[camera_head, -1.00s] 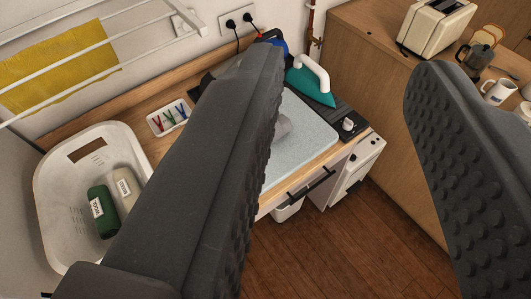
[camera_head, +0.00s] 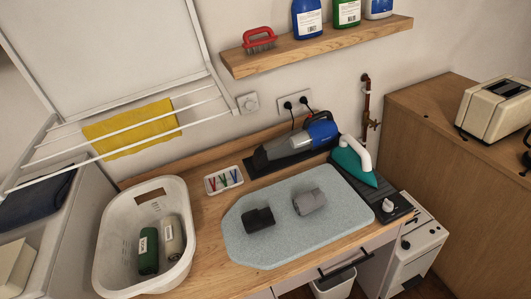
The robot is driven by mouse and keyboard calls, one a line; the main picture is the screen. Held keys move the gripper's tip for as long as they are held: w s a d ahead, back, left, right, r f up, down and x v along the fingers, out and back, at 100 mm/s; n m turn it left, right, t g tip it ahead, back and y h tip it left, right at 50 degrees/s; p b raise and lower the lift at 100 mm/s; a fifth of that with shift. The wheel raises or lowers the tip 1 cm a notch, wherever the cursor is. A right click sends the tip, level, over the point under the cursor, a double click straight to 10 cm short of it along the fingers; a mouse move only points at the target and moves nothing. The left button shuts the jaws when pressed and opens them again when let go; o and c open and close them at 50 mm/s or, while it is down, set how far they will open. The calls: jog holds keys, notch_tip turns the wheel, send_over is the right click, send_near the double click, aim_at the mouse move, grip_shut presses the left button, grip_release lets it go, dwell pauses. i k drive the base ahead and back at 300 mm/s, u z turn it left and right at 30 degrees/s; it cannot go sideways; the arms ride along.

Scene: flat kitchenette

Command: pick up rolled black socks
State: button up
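The rolled black socks (camera_head: 259,219) lie as a small dark bundle on the left half of a light grey-blue mat (camera_head: 286,252) on the wooden counter. A rolled grey bundle (camera_head: 309,202) lies on the same mat, to the right of the black socks and a little behind them, with a gap between the two. My gripper's fingers do not show in the current view, so its opening cannot be seen.
A white basket (camera_head: 112,243) with green and beige rolls stands left of the mat. Behind are a tray of pegs (camera_head: 223,180) and a handheld vacuum (camera_head: 290,142). A teal iron (camera_head: 353,164) stands at right. A drying rack (camera_head: 205,118) and wooden shelf (camera_head: 310,48) jut from the wall.

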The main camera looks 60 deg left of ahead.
aim_at(254, 221)
jog(key=u, duration=0.1)
jog(key=k, duration=0.95)
jog(key=u, duration=0.55)
jog(key=i, duration=1)
jog(key=z, duration=0.1)
